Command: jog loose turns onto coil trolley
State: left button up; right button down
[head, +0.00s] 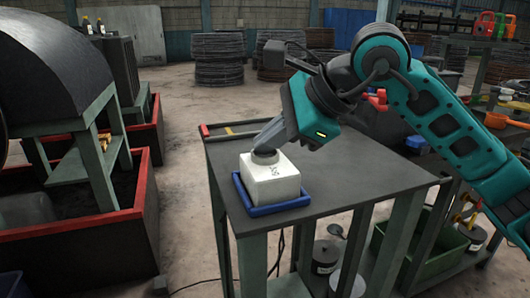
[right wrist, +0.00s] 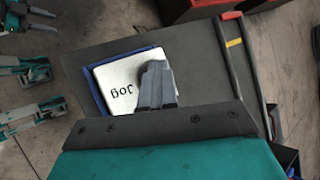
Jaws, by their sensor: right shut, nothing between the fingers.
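A white box marked "Jog" (head: 270,182) sits in a blue tray (head: 283,206) on the dark table; it also shows in the right wrist view (right wrist: 121,90). A dark round button (head: 264,158) is on its top. My right gripper (head: 267,146) is shut and empty, pointing down with its fingertips at the button. Whether they press it or only hover cannot be told. In the right wrist view the shut fingers (right wrist: 156,85) cover part of the button. A dark curved drum housing (head: 50,70) stands at the left. No loose turns can be made out. My left gripper is out of view.
The dark table (head: 370,170) has free room right of the tray. Red-rimmed bins (head: 90,222) stand left. Wire coils (head: 218,58) are stacked behind. A tool shelf (head: 495,100) stands right.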

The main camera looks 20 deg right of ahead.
jog(key=shift+r+p, duration=0.5)
jog(key=shift+r, duration=0.3)
notch_tip(320, 180, up, 5)
jog(key=p, duration=0.3)
jog(key=shift+p, duration=0.35)
dwell(0.5)
